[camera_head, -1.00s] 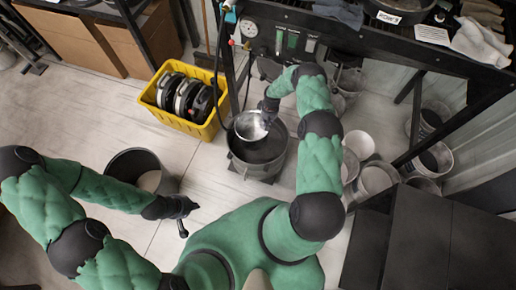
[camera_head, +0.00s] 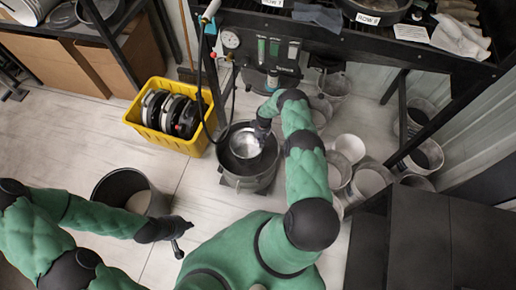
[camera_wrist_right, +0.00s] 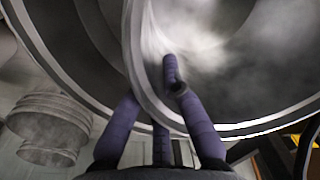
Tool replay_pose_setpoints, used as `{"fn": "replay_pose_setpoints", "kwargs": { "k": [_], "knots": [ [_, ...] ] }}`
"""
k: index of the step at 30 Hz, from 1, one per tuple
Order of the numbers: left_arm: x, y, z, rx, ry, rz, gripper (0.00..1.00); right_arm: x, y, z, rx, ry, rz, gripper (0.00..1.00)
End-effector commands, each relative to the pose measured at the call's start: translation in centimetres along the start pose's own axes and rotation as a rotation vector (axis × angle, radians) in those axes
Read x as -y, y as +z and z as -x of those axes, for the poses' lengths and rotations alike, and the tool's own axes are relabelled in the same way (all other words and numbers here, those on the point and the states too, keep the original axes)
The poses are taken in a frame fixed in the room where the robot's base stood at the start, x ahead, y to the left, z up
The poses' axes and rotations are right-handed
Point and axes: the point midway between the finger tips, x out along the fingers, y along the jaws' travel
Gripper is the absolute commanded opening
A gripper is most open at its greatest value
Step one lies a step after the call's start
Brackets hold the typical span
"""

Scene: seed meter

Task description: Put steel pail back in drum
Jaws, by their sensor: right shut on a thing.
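The shiny steel pail (camera_head: 244,145) is at the mouth of the grey metal drum (camera_head: 246,183), which stands on the floor. My right gripper (camera_head: 262,131) is shut on the pail's rim from its upper right. In the right wrist view, the purple fingers (camera_wrist_right: 165,115) straddle the pail's curved wall (camera_wrist_right: 140,50), and a larger rim curves around it. How deep the pail sits in the drum I cannot tell. My left gripper (camera_head: 182,240) is empty with its fingers apart, low over the floor, to the lower left of the drum.
A yellow crate (camera_head: 166,137) with dark round parts stands left of the drum. A dark bucket (camera_head: 108,190) is beside my left arm. Several pale buckets (camera_head: 350,148) stand to the right. A bench with a gauge (camera_head: 231,40) and hoses is behind. Bare floor lies between crate and dark bucket.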

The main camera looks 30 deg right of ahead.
Motion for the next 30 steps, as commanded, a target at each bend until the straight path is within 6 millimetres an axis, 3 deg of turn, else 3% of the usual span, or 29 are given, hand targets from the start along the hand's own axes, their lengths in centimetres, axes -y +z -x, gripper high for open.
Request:
{"fn": "replay_pose_setpoints", "kwargs": {
  "k": [5, 14, 24, 25, 27, 30],
  "knots": [
    [0.2, 0.0, -0.6, 0.0, 0.0, 0.0, 0.0, -0.2, -0.2, -1.1, -0.003, 0.002, -0.001, 0.0],
    [1.0, -0.1, -2.7, 0.0, 0.0, 0.0, 0.0, -0.5, -0.1, -5.1, -0.002, 0.001, 0.0, 0.0],
    [0.9, -0.1, -2.6, 0.0, 0.0, 0.0, 0.0, -0.5, -0.1, -5.2, -0.003, 0.001, 0.0, 0.0],
    [0.9, -0.1, -2.6, 0.0, 0.0, 0.0, 0.0, -0.5, -0.1, -5.2, -0.002, 0.001, 0.0, 0.14],
    [0.9, -0.1, -2.6, 0.0, 0.0, 0.0, 0.0, -0.5, -0.1, -5.2, -0.002, 0.001, 0.0, 0.32],
    [0.9, -0.1, -2.6, 0.0, 0.0, 0.0, 0.0, -0.5, -0.1, -5.2, -0.002, 0.001, 0.0, 0.32]
  ]
}}
